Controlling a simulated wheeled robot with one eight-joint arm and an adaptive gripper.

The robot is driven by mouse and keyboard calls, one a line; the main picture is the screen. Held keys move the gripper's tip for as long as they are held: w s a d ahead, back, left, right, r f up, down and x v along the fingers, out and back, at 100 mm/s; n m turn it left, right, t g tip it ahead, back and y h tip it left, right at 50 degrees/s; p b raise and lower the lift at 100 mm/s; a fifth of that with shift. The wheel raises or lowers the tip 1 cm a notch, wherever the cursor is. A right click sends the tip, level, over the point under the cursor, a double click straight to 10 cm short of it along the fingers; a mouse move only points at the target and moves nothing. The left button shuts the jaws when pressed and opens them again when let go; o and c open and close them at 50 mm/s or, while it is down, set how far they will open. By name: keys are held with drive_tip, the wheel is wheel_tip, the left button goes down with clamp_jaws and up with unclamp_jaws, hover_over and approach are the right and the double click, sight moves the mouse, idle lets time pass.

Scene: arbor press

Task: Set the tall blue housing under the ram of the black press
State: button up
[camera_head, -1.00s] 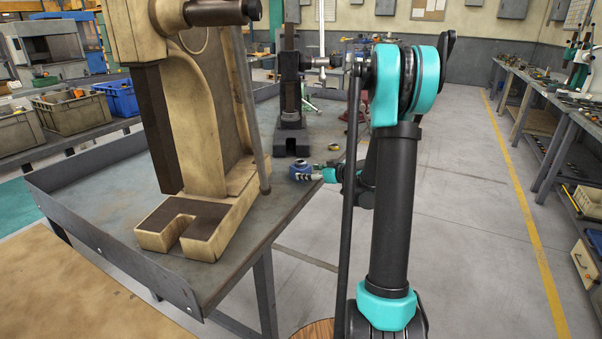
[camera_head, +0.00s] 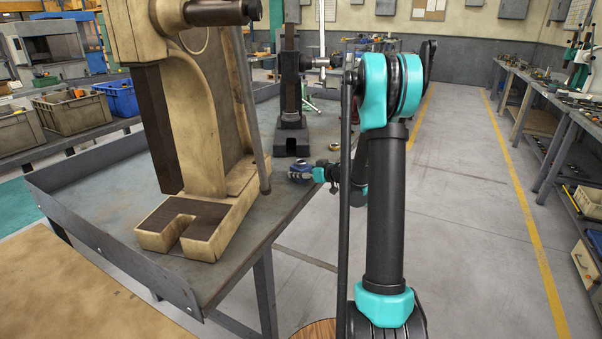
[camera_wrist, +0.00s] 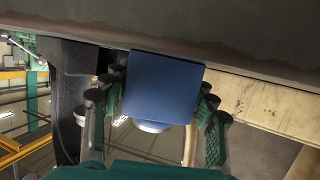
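The blue housing (camera_head: 300,172) is small in the head view, in front of the black press near the table's right edge. In the wrist view the blue housing (camera_wrist: 165,88) shows as a square blue face with a pale round part below it. My gripper (camera_head: 311,173) reaches it from the right. In the wrist view the finger pads of my gripper (camera_wrist: 162,105) lie against both sides of the housing, so it looks shut on it. The black press (camera_head: 291,95) stands upright behind, its slotted base (camera_head: 291,142) on the table. Clearance below the housing cannot be told.
A large beige press (camera_head: 205,130) fills the left of the grey table (camera_head: 100,190), which has a raised rim. A small ring-like thing (camera_head: 334,147) shows just past the gripper. Floor is open on the right, before another bench (camera_head: 545,95).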

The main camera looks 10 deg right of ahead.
sight(298, 162)
drive_tip(key=c, duration=0.7)
drive_tip(key=shift+r, duration=2)
